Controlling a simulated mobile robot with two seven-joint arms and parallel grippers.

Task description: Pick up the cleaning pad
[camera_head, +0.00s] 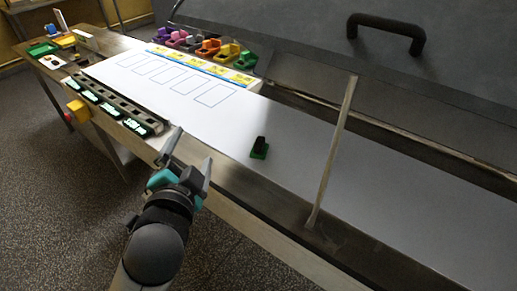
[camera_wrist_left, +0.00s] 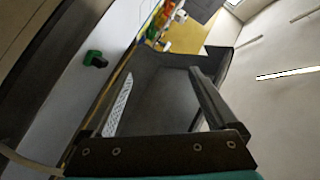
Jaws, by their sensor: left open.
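The cleaning pad appears to be the small green block with a black grip (camera_head: 259,149), standing on the white belt. It also shows in the left wrist view, at the upper left (camera_wrist_left: 95,59). My left gripper (camera_head: 189,158) is open and empty, beside the near edge of the belt, left of the pad and apart from it. Its fingers (camera_wrist_left: 162,85) show spread in the left wrist view, and the pad lies outside them. My right gripper is in neither view.
A thin upright strip (camera_head: 333,150) stands right of the pad. A dark hood with a handle (camera_head: 386,28) rises behind the belt. Several coloured blocks (camera_head: 208,47) line the far edge. A dark rail with green displays (camera_head: 118,106) lies along the near edge. The belt around the pad is clear.

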